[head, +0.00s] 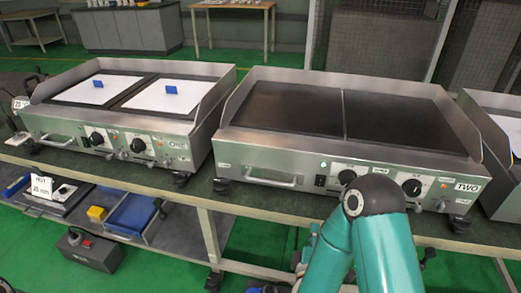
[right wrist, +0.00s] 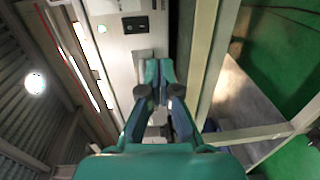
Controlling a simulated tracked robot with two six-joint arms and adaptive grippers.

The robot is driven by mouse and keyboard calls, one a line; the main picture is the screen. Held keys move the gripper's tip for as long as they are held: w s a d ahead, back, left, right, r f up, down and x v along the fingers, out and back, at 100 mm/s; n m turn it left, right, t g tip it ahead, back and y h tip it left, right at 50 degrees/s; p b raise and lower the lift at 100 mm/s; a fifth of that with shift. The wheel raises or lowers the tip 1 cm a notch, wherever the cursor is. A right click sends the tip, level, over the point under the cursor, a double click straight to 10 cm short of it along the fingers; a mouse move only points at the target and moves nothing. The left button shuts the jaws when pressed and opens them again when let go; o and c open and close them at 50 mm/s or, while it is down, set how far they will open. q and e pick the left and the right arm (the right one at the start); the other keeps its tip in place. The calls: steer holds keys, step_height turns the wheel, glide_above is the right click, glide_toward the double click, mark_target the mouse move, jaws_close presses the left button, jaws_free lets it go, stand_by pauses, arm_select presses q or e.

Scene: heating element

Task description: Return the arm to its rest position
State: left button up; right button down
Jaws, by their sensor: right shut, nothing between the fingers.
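My right arm (head: 378,240) is teal and rises from the bottom of the head view, bent at a grey joint in front of griddle TWO (head: 345,118). My right gripper (right wrist: 159,70) shows clearly in the right wrist view, its fingers together and empty. It is in front of the griddle's steel front panel (right wrist: 107,62), near a black switch (right wrist: 135,25). In the head view the forearm and table partly hide the gripper. Whether the fingertips touch the panel cannot be told. My left gripper is not in view.
Another steel unit (head: 497,130) is at the right edge. A lower shelf holds a blue tray (head: 133,215) and a yellow block (head: 97,213).

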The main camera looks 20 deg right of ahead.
steer(key=s+a+f+m+g+y, duration=0.2)
steer(key=a+f+g+y, duration=0.15)
steer(key=f, duration=0.45)
steer(key=s+a+f+m+g+y, duration=0.1)
steer(key=a+f+m+g+y, duration=0.2)
steer(key=f, duration=0.5)
steer(key=s+a+f+m+g+y, duration=0.3)
steer(key=s+a+m+g, duration=0.15)
steer(key=s, duration=0.25)
steer(key=s+a+f+m+g+y, duration=0.3)
steer(key=s+a, duration=0.2)
steer(key=s, duration=0.3)
step_height(320, 180, up, 19)
steer(key=m+p, duration=0.1)
steer(key=p, duration=1.8)
steer(key=shift+a+r, duration=0.15)
steer(key=shift+a, duration=0.15)
